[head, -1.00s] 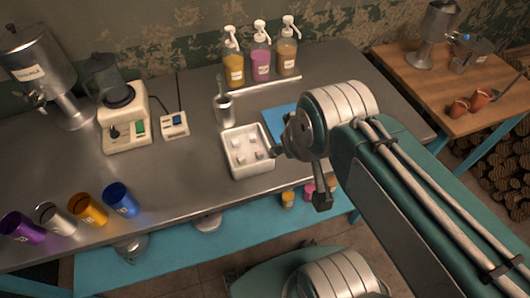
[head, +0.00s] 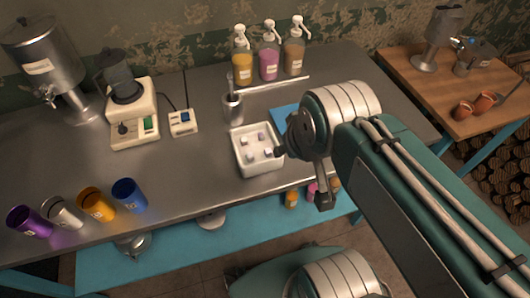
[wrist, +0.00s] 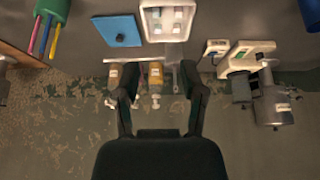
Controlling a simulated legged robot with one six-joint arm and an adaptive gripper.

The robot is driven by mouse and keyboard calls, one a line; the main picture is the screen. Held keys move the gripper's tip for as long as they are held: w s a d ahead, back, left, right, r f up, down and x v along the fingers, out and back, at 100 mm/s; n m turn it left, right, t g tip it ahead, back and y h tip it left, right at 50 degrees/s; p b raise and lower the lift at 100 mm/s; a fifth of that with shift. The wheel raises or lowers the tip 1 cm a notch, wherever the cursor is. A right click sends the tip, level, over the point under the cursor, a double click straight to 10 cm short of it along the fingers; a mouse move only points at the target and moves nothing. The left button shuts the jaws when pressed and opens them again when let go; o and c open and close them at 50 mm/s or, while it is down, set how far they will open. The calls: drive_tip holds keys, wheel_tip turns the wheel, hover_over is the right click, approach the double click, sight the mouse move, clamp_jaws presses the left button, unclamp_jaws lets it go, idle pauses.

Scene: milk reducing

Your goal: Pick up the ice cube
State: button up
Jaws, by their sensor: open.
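A white tray (head: 262,169) holds several small pale ice cubes (head: 254,156) on the metal counter, left of my arm in the head view. The wrist view shows the tray (wrist: 165,38) at the top centre, with the ice cubes (wrist: 178,16) inside. My gripper (wrist: 161,82) is open and empty in the wrist view, its two dark fingers spread apart. The tray lies beyond the fingertips, apart from them. In the head view my fingers are largely hidden by the arm.
A blue board (head: 284,119) lies beside the tray, and a metal cup (head: 233,108) stands behind it. Pump bottles (head: 268,66) stand at the back. A blender (head: 132,110) and several coloured cups (head: 96,204) are to the left.

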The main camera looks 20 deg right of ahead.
drive_tip(key=w+d+f+n+g, duration=0.2)
drive_tip(key=w+n+g, duration=0.1)
drive_tip(key=w+n, duration=0.45)
drive_tip(key=n+g, duration=0.3)
drive_tip(key=n, duration=0.8)
hover_over(270, 150)
wheel_tip(270, 150, down, 13)
drive_tip(key=shift+w+a+f, duration=0.1)
drive_tip(key=shift+w+a, duration=0.05)
drive_tip(key=shift+d+f, duration=0.2)
drive_tip(key=shift+f, duration=2.5)
drive_tip(key=c, duration=0.5)
